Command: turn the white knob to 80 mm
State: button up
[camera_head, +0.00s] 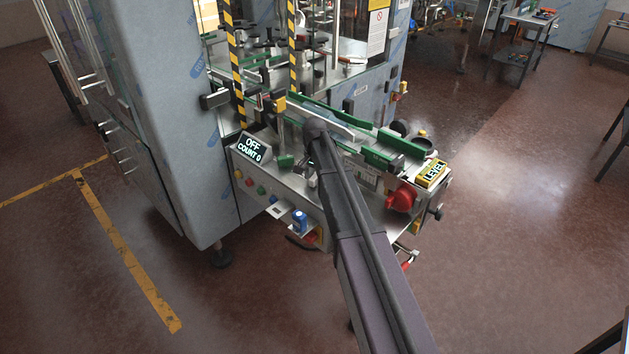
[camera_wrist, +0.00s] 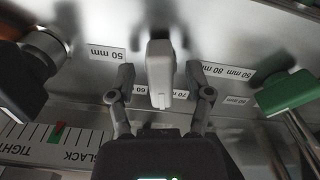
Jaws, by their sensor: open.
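The white knob (camera_wrist: 160,62) is in the upper middle of the wrist view, a long bar on a grey metal panel. Its pale narrow end points down in the picture, between printed labels reading 60 (camera_wrist: 140,90) and 70 (camera_wrist: 180,94). An 80 mm label (camera_wrist: 213,70) shows upside down to the right of it. My gripper (camera_wrist: 160,82) is open, with one finger on each side of the knob. I cannot tell whether either finger touches it. In the head view my arm hides the gripper, and I cannot make out the knob.
A green part (camera_wrist: 287,92) lies close right of my fingers, and a dark round part with orange (camera_wrist: 45,50) lies left. A TIGHT/SLACK scale (camera_wrist: 55,140) is at lower left. In the head view, a display (camera_head: 252,148) reads OFF, COUNT 0; a red knob (camera_head: 402,198) is right.

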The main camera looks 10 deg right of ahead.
dwell(0.3)
grip_shut()
jog(key=shift+n, duration=0.5)
jog(key=n, duration=0.2)
jog(key=shift+s+d+n, duration=0.1)
jog(key=shift+n, duration=0.3)
jog(key=n, duration=0.3)
jog(key=shift+d+n, duration=0.15)
jog(key=shift+n, duration=0.15)
jog(key=n, duration=0.3)
jog(key=shift+d+n, duration=0.1)
jog(key=shift+n, duration=0.2)
jog(key=n, duration=0.4)
jog(key=shift+d, duration=0.1)
